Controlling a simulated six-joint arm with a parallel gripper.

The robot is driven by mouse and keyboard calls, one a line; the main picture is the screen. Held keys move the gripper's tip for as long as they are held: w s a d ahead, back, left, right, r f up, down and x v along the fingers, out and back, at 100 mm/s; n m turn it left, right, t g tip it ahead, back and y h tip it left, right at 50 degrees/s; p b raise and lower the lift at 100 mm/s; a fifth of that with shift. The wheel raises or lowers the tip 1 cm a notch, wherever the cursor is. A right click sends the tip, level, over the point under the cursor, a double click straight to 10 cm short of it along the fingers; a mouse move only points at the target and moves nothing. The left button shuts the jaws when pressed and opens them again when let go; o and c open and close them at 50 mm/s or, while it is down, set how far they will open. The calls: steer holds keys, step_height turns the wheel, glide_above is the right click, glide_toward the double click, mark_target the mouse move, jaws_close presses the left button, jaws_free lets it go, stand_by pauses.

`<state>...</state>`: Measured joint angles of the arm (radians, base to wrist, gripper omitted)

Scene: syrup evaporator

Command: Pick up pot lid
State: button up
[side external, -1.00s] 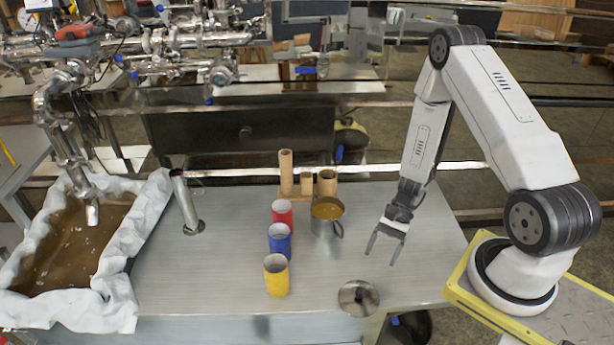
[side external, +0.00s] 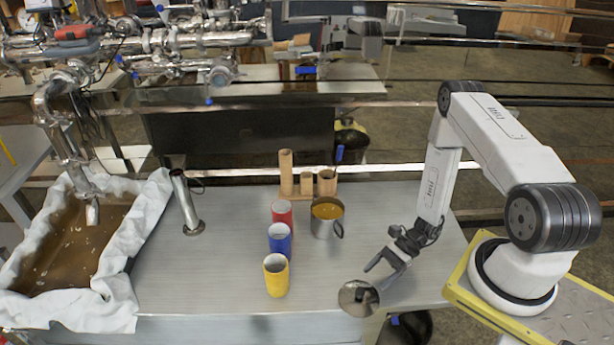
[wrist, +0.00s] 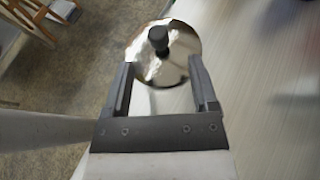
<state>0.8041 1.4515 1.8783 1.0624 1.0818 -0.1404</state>
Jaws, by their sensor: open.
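The pot lid (side external: 359,298) is a round, shiny metal disc with a dark knob. It lies at the front right edge of the metal table. In the wrist view the lid (wrist: 163,62) is just ahead of my fingertips, with its black knob (wrist: 158,38) standing up. My gripper (side external: 374,276) is open and empty, low and tilted toward the lid from its right. In the wrist view my gripper (wrist: 158,78) has its two fingers apart, their tips near or over the lid's near rim. I cannot tell if they touch it.
A metal pot (side external: 327,222) with amber liquid stands behind. Red (side external: 282,212), blue (side external: 279,240) and yellow (side external: 276,277) cups stand in a row left of it. Wooden tubes (side external: 286,172) stand farther back.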

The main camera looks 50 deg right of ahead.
mark_target(360, 291)
steer(key=shift+x, duration=3.4)
steer(key=shift+s, duration=0.1)
steer(key=shift+c, duration=0.2)
jaws_close()
